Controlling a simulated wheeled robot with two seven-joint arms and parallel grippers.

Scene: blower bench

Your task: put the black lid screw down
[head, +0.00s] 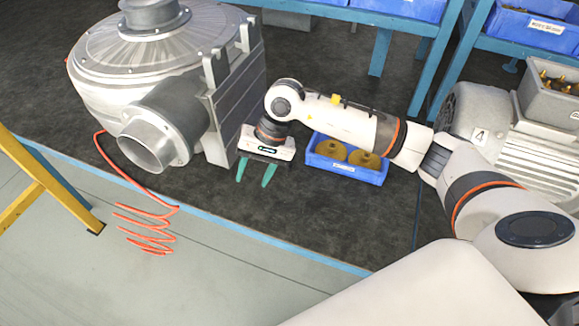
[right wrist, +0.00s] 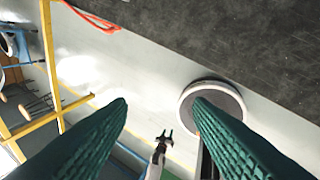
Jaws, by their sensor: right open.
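I cannot make out a black lid screw in either view. My right gripper (head: 256,172) is open in the head view, its green fingers apart and pointing down over the dark bench mat, beside the blower's flat flange. Its two fingers also frame the right wrist view (right wrist: 160,110), and nothing shows between them. The grey metal blower (head: 160,85) stands at the back left of the bench. A small pronged shape on a pale arm, probably my left gripper (right wrist: 163,137), shows low in the right wrist view, too small to read. It is outside the head view.
A blue bin (head: 345,172) with brass-coloured round parts sits right of my right gripper, behind my forearm. A grey motor (head: 480,125) and a grey bin of brass fittings (head: 552,90) stand at right. A coiled orange hose (head: 148,228) hangs off the front edge. The mat in front is clear.

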